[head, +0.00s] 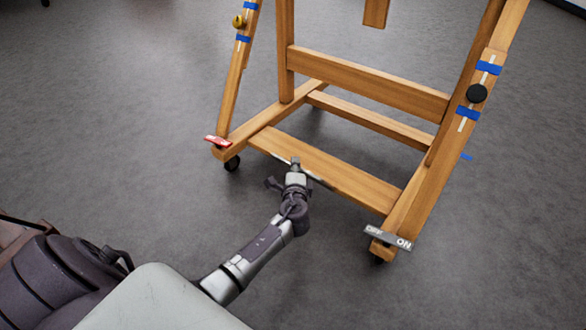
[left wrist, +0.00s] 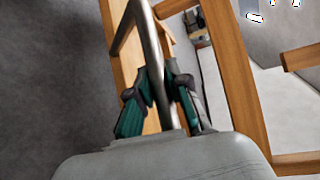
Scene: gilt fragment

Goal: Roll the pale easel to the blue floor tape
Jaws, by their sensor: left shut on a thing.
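The wooden easel (head: 368,82) stands upright on the grey floor in the head view, on small dark casters. A thin metal bar (head: 318,179) runs along the front edge of its low board; it shows larger in the left wrist view (left wrist: 150,42). My left gripper (head: 295,172) is at this bar, its fingers (left wrist: 160,98) shut on it from both sides. A small blue mark (head: 467,156), possibly floor tape, shows just right of the easel's right leg; most of it may be hidden. My right gripper is not in view.
A red-and-white caster pedal (head: 217,141) is at the easel's left foot, and a grey OFF/ON pedal (head: 388,238) at the right foot. Blue strips and a black knob (head: 476,93) are on the right upright. The floor left and right looks clear.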

